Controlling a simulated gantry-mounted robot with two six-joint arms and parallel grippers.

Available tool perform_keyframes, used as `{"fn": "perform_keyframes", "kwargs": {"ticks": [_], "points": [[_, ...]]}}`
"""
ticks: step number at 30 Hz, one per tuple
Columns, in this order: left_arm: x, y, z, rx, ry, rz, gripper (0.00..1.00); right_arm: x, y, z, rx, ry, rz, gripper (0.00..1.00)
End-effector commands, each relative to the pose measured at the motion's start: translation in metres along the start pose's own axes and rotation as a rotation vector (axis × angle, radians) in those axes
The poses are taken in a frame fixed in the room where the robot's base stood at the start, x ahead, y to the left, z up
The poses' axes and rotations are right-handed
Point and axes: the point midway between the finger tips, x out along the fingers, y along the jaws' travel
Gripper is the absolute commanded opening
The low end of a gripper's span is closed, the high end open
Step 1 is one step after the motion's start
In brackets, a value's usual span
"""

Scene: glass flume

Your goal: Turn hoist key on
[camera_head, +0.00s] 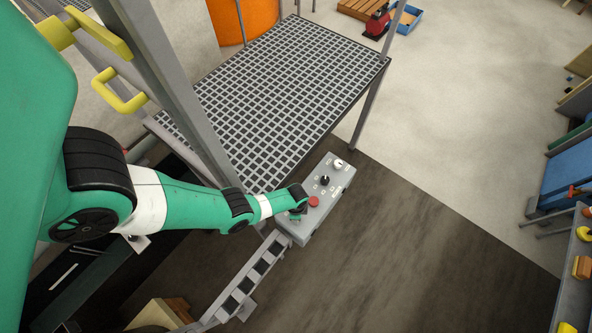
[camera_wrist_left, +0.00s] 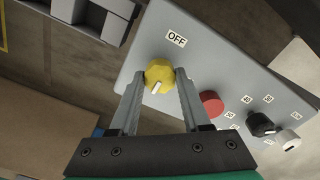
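A yellow key knob (camera_wrist_left: 158,74) with a pale pointer mark sits on the grey control box (camera_wrist_left: 210,75), below an OFF label (camera_wrist_left: 177,40). The mark lies on the knob's lower side in the left wrist view. My left gripper (camera_wrist_left: 162,76) is at the box, with one finger on each side of the knob. The fingertips are very close to it; I cannot tell whether they press on it. In the head view the control box (camera_head: 301,229) shows, but my left gripper (camera_head: 298,214) hides the knob. My right gripper is not in view.
A red button (camera_wrist_left: 211,104), a black dial (camera_wrist_left: 262,125) and a white knob (camera_wrist_left: 288,139) are on the same box. A metal grating platform (camera_head: 290,75) lies behind it, with a post (camera_head: 180,95) at its left. Open floor (camera_head: 440,200) lies to the right.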

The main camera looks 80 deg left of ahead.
Motion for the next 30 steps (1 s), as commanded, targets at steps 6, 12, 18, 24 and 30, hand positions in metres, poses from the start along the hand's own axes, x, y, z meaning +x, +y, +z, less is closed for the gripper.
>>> {"fn": "perform_keyframes", "kwargs": {"ticks": [6, 12, 18, 24, 30], "points": [[0.0, -0.0001, -0.0001, 0.0, 0.0, 0.0, 0.0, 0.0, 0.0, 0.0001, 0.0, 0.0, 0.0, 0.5], [0.0001, -0.0001, -0.0001, -0.01, 0.0, 0.0, 0.0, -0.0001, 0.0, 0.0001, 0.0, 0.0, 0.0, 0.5], [0.0002, -0.0001, -0.0001, -0.069, 0.0, 0.0, 0.0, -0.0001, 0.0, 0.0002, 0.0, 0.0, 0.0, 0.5], [0.0003, -0.0002, -0.0001, -0.195, 0.0, 0.0, 0.0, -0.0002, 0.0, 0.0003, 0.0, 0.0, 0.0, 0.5], [0.0004, -0.0002, -0.0001, -0.372, 0.0, 0.0, 0.0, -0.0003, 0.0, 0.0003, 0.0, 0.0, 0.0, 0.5]]}}
